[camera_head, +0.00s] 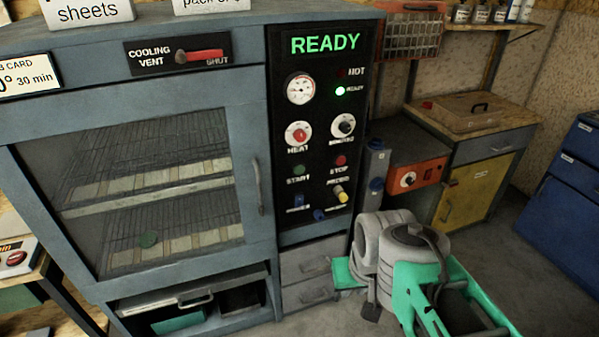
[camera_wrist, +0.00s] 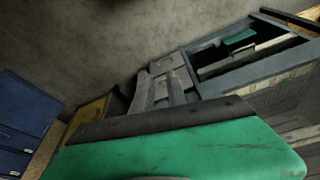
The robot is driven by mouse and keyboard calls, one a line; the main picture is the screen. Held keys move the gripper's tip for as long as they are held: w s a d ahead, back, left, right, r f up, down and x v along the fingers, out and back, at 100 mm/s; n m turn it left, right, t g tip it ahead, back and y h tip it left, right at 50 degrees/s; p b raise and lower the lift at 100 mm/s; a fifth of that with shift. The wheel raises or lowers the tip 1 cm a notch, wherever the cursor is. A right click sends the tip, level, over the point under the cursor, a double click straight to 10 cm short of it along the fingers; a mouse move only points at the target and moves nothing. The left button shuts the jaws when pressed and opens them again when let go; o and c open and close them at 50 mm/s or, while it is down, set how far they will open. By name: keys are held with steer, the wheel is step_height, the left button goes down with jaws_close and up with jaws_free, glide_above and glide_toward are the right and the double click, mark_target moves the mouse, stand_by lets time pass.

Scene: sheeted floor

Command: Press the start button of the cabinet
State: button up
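The blue-grey cabinet (camera_head: 255,110) stands at the left and centre of the head view. Its black control panel (camera_head: 318,110) shows a lit READY sign. The green start button (camera_head: 299,170) is on the panel's left side, above the word START. The red stop button (camera_head: 341,160) is to its right. My gripper (camera_head: 371,308) is low and right of the panel, apart from the start button and partly hidden by my arm. In the wrist view, the grey fingers (camera_wrist: 160,90) show beyond the green housing; their gap is unclear. The start button cannot be made out there.
The heat knob (camera_head: 298,134) is above the start button; a blue switch (camera_head: 299,202) is below. Cabinet drawers (camera_head: 307,276) are near my gripper. An orange box (camera_head: 418,178), a yellow-doored bench (camera_head: 470,195) and blue drawers (camera_head: 565,200) stand right. Bare floor (camera_head: 500,265) lies between.

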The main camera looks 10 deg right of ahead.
jaws_close()
stand_by(1.1)
